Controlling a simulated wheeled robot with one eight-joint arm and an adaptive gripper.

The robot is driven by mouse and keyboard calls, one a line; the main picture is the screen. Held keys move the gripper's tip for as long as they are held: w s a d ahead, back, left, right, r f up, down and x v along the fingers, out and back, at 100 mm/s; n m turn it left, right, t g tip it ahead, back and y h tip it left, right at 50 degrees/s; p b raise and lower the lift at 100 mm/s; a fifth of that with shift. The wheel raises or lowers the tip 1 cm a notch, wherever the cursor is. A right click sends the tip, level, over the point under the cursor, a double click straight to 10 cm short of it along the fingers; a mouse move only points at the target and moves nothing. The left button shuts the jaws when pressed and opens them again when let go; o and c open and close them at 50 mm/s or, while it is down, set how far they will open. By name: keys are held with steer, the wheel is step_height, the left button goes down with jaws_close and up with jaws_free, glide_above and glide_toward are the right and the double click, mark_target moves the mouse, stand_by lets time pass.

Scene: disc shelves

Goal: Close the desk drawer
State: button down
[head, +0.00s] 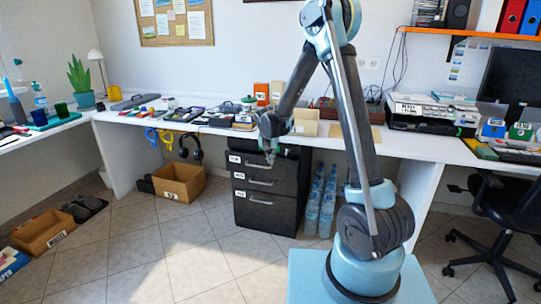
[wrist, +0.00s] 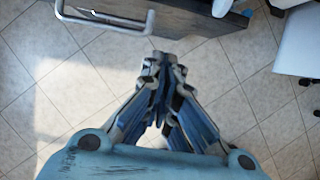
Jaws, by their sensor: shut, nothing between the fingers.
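A black drawer unit (head: 262,214) with three drawers stands under the desk (head: 215,128). Each drawer has a white label and a silver bar handle. The top drawer (head: 240,167) appears to stick out a little; how far I cannot tell. My gripper (head: 270,156) points down in front of the top drawer, near its handle. In the wrist view my gripper (wrist: 163,62) has its fingertips together with nothing between them. A silver handle (wrist: 106,23) and a dark drawer edge (wrist: 205,16) show just beyond the fingertips. I cannot tell whether the fingers touch the drawer.
Blue-tinted bottles (head: 321,203) stand right of the drawer unit. A cardboard box (head: 180,184) sits on the floor to its left. A black office chair (head: 505,215) is at the right. The tiled floor in front of the drawers is clear.

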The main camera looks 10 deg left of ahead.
mark_target(277, 161)
steer(key=w+d+f, duration=0.1)
steer(key=w+f, duration=0.3)
steer(key=w, duration=0.1)
steer(key=shift+w+f, duration=0.25)
steer(key=shift+w, duration=0.1)
steer(key=shift+w+d, duration=0.1)
steer(key=shift+w+d, duration=0.25)
steer(key=shift+w, duration=0.9)
steer(key=shift+s, duration=0.1)
